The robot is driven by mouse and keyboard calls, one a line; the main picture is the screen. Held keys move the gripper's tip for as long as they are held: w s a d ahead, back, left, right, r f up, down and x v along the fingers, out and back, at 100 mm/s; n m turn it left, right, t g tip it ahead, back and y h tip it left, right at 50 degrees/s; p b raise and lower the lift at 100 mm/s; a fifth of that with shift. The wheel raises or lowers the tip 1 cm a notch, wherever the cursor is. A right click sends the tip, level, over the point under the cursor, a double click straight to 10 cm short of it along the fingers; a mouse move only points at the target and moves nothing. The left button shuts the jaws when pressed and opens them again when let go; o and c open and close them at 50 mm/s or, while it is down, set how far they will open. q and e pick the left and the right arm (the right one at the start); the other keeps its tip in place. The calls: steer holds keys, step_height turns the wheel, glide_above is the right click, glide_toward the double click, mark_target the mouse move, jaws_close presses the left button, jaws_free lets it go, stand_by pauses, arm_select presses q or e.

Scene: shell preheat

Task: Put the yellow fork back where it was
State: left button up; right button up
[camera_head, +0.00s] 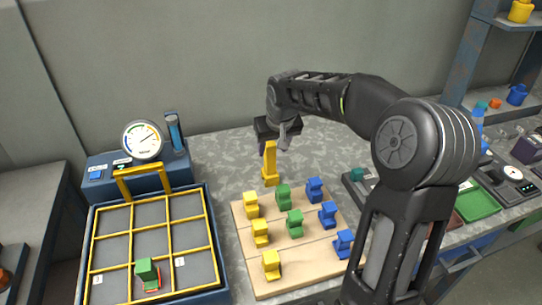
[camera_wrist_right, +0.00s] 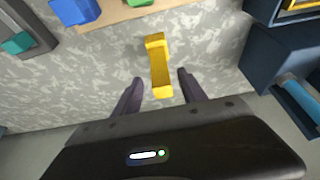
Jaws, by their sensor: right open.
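The yellow fork (camera_head: 269,166) appears to be the tall yellow piece standing on the grey speckled counter, just behind the wooden board (camera_head: 305,246). In the right wrist view the yellow fork (camera_wrist_right: 158,60) lies between and beyond the fingertips. My right gripper (camera_head: 284,138) is at the fork's upper end in the head view. Its two fingers are apart in the wrist view (camera_wrist_right: 160,76), one on each side of the fork's near end. Whether they touch it cannot be told. My left gripper is not in view.
The board holds several small yellow, green and blue pieces. A blue heater box (camera_head: 219,256) with a yellow-barred grid, gauge (camera_head: 143,141) and one green piece (camera_head: 147,272) stands left. Trays and a scale (camera_head: 511,174) lie right, beside a shelf. The counter behind the board is mostly clear.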

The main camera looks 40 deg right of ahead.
steer(key=shift+v, duration=2.4)
